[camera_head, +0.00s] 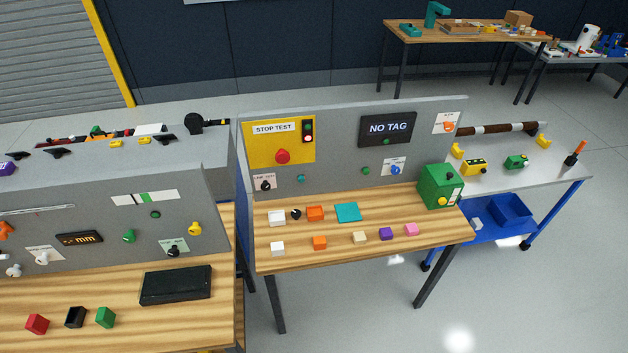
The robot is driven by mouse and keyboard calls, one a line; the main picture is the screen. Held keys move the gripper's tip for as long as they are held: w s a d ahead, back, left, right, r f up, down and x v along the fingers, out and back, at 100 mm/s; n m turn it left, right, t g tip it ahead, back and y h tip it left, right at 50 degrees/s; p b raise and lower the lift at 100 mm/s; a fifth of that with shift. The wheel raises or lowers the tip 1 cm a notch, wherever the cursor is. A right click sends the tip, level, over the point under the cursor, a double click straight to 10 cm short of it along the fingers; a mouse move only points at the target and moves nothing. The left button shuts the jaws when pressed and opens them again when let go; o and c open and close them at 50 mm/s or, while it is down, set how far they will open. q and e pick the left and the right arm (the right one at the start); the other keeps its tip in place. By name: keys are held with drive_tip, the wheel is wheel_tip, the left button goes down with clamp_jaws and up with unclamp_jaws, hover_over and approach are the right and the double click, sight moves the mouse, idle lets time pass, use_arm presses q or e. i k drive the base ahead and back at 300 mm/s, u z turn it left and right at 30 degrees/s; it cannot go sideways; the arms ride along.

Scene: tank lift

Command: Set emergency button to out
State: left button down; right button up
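The emergency button (282,156) is a red round knob on a yellow plate (258,150) labelled "STOP TEST", on the upright grey panel (340,146) at the back of the middle bench. From this distance I cannot tell whether the button is pressed in or out. Neither of my grippers is in view.
The middle bench (370,256) holds several coloured blocks, a teal square (348,212) and a green box (439,186) at its right. Another panelled bench (60,285) stands at left, a blue-framed table (520,178) at right. Open floor (375,310) lies in front.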

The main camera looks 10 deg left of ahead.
sight(281, 157)
drive_tip(key=u, duration=0.05)
drive_tip(key=k, duration=0.55)
drive_tip(key=z, duration=0.9)
drive_tip(key=i, duration=1.35)
drive_tip(key=u, duration=0.3)
